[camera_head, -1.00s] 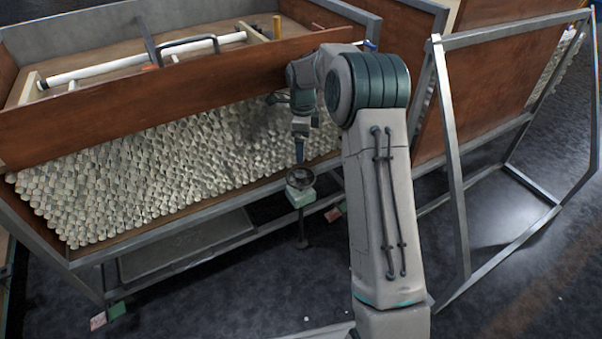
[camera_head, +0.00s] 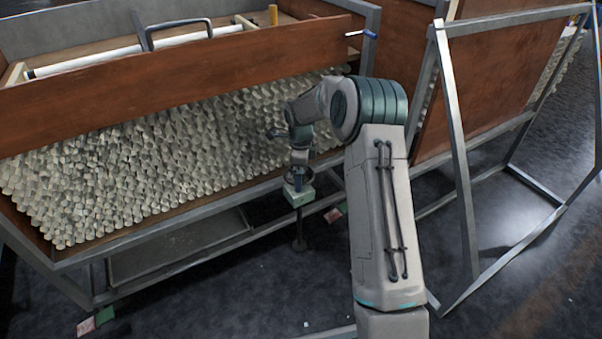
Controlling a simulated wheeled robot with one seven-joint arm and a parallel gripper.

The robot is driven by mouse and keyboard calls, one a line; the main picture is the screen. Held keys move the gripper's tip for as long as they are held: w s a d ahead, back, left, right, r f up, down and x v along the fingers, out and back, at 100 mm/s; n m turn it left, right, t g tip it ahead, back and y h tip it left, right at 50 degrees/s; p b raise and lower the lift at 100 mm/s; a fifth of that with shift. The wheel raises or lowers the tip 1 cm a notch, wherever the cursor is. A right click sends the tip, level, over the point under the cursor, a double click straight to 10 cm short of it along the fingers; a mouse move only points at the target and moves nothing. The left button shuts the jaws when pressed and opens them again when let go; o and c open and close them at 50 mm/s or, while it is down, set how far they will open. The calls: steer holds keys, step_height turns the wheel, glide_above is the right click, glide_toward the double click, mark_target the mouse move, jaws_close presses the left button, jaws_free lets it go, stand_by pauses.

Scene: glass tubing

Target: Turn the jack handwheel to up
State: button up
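The jack handwheel (camera_head: 287,179) is a small dark wheel on top of a pale green block (camera_head: 299,198), with a dark post and foot below it, at the front edge of the rack. My gripper (camera_head: 298,177) points down from the arm's end onto the handwheel. Its fingertips are at or inside the wheel's rim and partly hidden by it. I cannot tell whether the fingers are open or shut, or whether they touch the wheel.
A tilted rack full of pale glass tubes (camera_head: 150,160) lies behind the jack, under a brown board (camera_head: 120,92). A blue-handled crank (camera_head: 366,34) sticks out at the board's upper right. A grey metal frame (camera_head: 455,150) stands at the right.

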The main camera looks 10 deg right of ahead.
steer(key=c, duration=0.7)
steer(key=shift+c, duration=0.2)
steer(key=shift+r+p, duration=0.1)
steer(key=shift+p, duration=0.2)
